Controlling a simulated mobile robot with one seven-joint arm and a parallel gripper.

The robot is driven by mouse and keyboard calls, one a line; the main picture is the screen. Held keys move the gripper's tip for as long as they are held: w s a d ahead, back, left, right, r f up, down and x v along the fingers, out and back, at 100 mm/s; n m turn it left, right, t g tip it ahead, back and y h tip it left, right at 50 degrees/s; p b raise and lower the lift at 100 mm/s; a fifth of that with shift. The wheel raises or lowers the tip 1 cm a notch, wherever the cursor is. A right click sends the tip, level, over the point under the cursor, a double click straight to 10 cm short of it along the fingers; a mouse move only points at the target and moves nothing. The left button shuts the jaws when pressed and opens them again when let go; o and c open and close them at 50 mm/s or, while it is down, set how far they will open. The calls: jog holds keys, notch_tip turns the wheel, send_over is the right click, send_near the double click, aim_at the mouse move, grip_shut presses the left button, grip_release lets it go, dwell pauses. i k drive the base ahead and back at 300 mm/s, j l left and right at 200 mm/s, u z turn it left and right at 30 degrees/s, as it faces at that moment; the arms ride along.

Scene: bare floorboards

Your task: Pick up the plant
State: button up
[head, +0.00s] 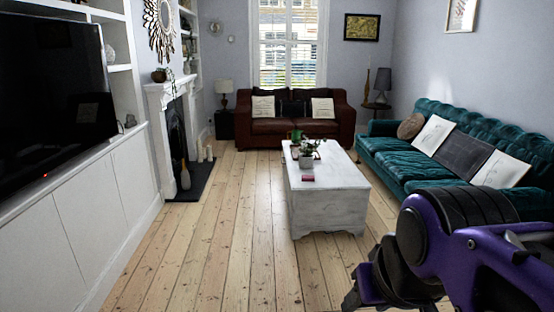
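A small green plant (307,147) in a light pot stands on the white chest-like coffee table (332,202) in the middle of the room. A second plant, trailing, sits on the mantelpiece (172,85) at the left. My gripper (362,288) is at the bottom right, in front of and well apart from the table. Only part of it shows below my purple arm, and the picture edge cuts it off. I cannot see its fingertips clearly or whether it holds anything.
A teal sofa (398,157) with several cushions lines the right wall. A brown leather sofa (272,127) stands at the back. A green vessel (297,135) and a small pink item (308,178) are also on the table. White cabinets (60,235) run along the left. Bare floorboards (225,235) are clear left of the table.

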aim_at(306, 155)
jog(key=i+z, duration=0.35)
jog(key=i, duration=1)
jog(key=i+u, duration=0.1)
jog(key=i, duration=1.1)
jog(key=i+l+u, duration=0.1)
jog(key=i, duration=1.05)
jog(key=i+u, duration=0.15)
jog(key=i, duration=1)
